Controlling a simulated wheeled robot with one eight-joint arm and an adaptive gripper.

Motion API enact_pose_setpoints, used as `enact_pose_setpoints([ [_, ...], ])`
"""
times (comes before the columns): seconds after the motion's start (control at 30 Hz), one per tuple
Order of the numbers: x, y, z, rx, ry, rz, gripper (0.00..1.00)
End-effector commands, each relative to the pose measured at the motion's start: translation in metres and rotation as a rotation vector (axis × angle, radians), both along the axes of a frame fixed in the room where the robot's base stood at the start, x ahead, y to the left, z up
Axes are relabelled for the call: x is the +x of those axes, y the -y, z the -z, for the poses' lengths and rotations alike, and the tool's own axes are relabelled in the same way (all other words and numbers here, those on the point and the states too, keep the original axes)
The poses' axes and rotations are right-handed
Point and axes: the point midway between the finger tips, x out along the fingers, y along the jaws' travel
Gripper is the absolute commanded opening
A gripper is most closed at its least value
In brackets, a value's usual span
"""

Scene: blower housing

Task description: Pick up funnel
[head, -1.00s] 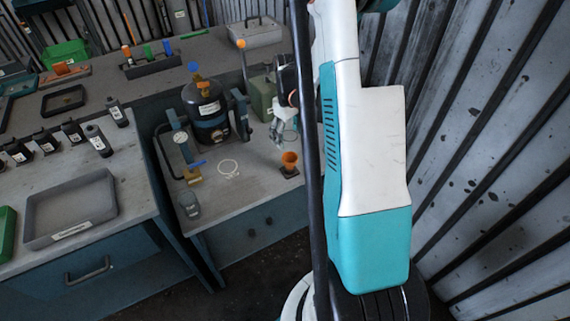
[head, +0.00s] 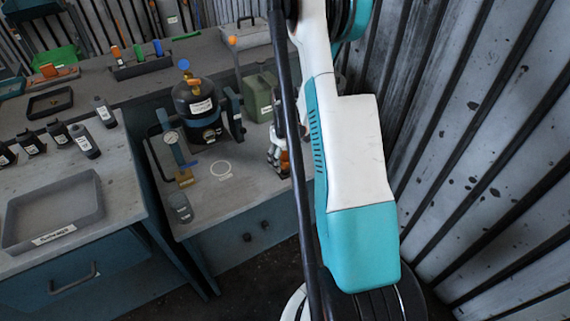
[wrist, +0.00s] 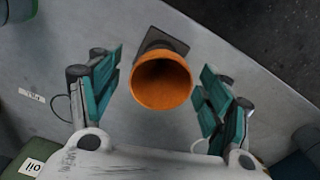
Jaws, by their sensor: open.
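The orange funnel (wrist: 160,82) shows its wide round mouth in the wrist view. It stands on a small dark square base (wrist: 163,42) on the grey bench top. My gripper (wrist: 162,72) is open, with one teal finger on each side of the funnel. A gap shows between the funnel and each finger, so it is not gripped. In the head view my gripper (head: 277,150) is low over the bench, and only a bit of the orange funnel (head: 285,161) shows beside it. The dark pole and my arm hide the area to its right.
A black tank (head: 200,112), a green can (head: 260,97), a gauge stand (head: 172,140) and a small grey jar (head: 180,208) stand on the same bench. A pale ring (head: 220,168) lies left of my gripper. A ribbed wall (head: 480,150) is close on the right.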

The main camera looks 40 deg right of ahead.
Motion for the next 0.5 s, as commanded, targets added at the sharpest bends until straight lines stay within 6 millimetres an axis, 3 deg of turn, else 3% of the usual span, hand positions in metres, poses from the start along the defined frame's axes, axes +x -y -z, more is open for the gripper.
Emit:
enact_pose_setpoints([
  [0.27,0.0000,-0.0002,0.0057,0.000,0.000,0.000,0.72],
  [0.43,0.0000,-0.0002,0.0056,0.000,0.000,0.000,0.35],
  [0.5,0.0000,-0.0002,0.0057,0.000,0.000,0.000,0.34],
])
